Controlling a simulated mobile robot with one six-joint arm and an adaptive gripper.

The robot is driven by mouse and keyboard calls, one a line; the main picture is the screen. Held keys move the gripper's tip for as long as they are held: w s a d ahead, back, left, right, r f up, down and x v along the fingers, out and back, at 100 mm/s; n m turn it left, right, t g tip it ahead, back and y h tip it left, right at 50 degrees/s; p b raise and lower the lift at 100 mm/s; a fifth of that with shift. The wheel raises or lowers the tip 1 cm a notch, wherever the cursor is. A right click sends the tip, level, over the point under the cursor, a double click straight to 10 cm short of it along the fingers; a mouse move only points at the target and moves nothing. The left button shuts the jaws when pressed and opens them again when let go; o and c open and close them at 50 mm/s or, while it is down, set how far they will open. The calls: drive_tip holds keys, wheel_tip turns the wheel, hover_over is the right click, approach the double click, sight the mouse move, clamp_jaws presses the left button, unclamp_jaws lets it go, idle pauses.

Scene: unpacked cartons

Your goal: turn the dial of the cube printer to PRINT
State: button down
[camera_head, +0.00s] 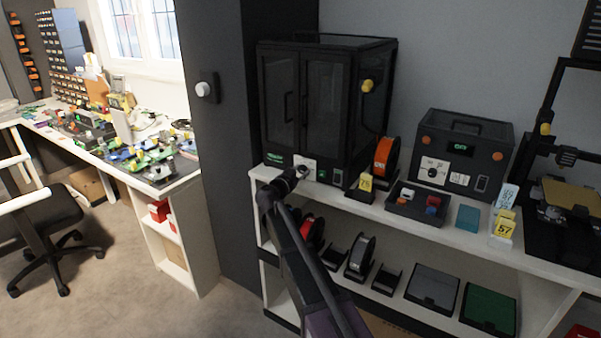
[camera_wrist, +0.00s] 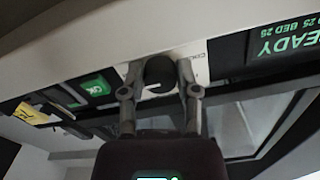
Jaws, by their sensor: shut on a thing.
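The cube printer (camera_head: 327,105) is the black enclosed cabinet with glass doors on the white bench. Its white dial plate (camera_head: 308,166) is low on the front, partly covered by my gripper (camera_head: 298,173). The wrist view is upside down. There my gripper (camera_wrist: 159,78) has a finger on each side of the round dark dial (camera_wrist: 158,70) and is shut on it. A lit green display (camera_wrist: 284,42) reads READY. A label beside the dial is partly hidden, and I cannot tell where the dial points.
A green button (camera_wrist: 96,86) is beside the dial plate. A yellow number tag (camera_head: 365,182), an orange spool (camera_head: 386,156) and a black tray of small blocks (camera_head: 419,214) stand to the right. A second dial box (camera_head: 463,150) is further right.

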drive_tip(key=shift+w, duration=0.1)
idle(0.3)
drive_tip(key=shift+c, duration=1.7)
unclamp_jaws()
drive_tip(key=v, duration=1.2)
